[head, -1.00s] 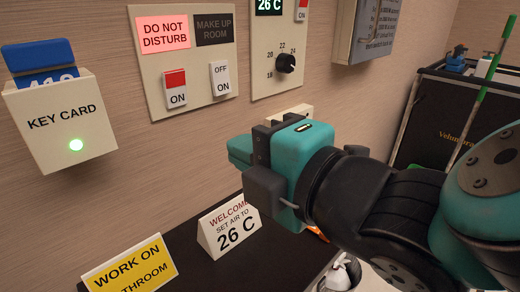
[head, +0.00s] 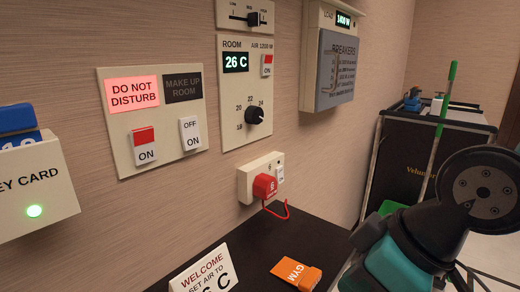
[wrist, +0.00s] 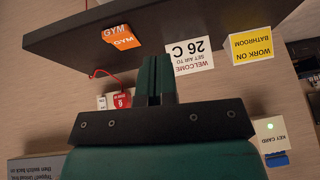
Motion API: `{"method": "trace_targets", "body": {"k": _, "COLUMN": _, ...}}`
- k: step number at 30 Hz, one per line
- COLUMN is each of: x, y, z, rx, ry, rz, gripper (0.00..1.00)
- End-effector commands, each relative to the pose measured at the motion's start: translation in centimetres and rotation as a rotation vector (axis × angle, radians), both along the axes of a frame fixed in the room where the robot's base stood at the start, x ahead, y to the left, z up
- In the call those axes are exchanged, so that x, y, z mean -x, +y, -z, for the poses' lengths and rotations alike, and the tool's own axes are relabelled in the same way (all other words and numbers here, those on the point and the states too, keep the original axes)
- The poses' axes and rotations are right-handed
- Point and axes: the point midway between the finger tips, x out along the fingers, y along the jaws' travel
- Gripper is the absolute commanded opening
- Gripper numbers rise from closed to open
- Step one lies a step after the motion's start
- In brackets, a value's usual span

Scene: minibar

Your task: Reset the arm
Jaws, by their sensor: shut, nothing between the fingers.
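My gripper (wrist: 155,65) shows in the wrist view with its two green fingers together and nothing between them. It points toward the dark shelf, which looks upside down in that view. In the head view, part of my arm (head: 425,235) is folded at the lower right. My fingertips cannot be made out there. The gripper appears apart from everything around it.
A wall outlet (head: 246,184) holds a red plug (head: 265,187) with a red cord. On the dark shelf (head: 300,238) are an orange GYM tag (head: 296,273) and a welcome sign (head: 207,275). A black cart (head: 420,165) stands at the right. Wall panels line the left.

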Motion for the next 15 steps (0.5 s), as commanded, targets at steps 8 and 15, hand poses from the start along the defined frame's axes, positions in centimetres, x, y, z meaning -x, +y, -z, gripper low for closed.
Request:
{"method": "trace_targets", "body": {"k": 8, "x": 4.2, "y": -3.2, "z": -3.9, "rx": 0.028, "ry": 0.32, "rz": 0.187, "gripper": 0.0}}
{"method": "trace_targets", "body": {"k": 15, "x": 4.2, "y": -3.2, "z": -9.8, "rx": 0.028, "ry": 0.318, "rz": 0.184, "gripper": 0.0}}
